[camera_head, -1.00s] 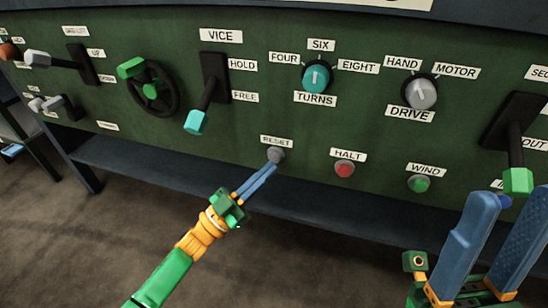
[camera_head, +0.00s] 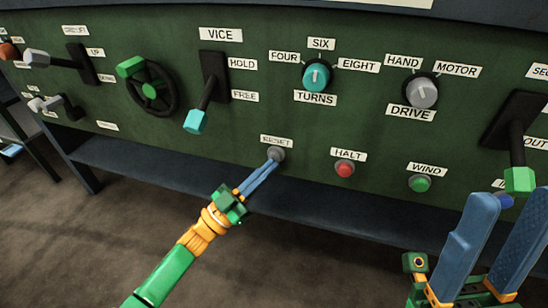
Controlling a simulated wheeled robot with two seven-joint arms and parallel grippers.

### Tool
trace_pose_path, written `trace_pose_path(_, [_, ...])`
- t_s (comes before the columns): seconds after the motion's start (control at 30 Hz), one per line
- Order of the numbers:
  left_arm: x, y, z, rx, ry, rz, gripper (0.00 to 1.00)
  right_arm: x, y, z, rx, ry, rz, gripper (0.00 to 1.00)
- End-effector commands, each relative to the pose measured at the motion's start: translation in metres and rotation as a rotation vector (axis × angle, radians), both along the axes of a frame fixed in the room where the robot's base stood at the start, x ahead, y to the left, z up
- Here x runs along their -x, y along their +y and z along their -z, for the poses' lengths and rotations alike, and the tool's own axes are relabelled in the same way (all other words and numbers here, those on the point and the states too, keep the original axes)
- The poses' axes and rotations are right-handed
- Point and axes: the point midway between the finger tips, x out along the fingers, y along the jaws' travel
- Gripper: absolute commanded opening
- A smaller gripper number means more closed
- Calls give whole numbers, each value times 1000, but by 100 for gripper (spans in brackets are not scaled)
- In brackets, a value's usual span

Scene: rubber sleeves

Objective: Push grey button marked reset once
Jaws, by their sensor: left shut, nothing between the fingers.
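The grey reset button (camera_head: 277,154) sits on the lower part of the dark green panel, just under its RESET label (camera_head: 276,141). My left gripper (camera_head: 271,165) is shut and empty. Its blue fingertips are at the lower left edge of the button and seem to touch it; I cannot tell whether the button is pressed in. My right gripper (camera_head: 498,240) is at the lower right, its two blue fingers wide apart with nothing between them.
A red HALT button (camera_head: 345,169) and a green WIND button (camera_head: 419,183) are to the right. The teal-tipped VICE lever (camera_head: 196,121) hangs at the upper left of the reset button. A green-tipped lever (camera_head: 519,180) is beside my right gripper. A dark ledge (camera_head: 200,178) runs below the panel.

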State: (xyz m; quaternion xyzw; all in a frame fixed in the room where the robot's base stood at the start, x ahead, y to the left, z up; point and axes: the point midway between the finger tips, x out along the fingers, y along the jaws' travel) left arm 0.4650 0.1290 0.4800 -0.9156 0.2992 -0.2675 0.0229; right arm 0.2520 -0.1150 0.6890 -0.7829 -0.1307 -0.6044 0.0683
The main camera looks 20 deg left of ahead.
Motion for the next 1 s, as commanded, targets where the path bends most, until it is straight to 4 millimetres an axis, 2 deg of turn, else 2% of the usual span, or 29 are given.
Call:
trace_pose_path(0.77, [-6,0,0,0,0,0,0,0,0,3,0,0,0,50])
trace_pose_path(1.0, [3,0,-2,1,3,0,0,0,0,-6,0,0,0,50])
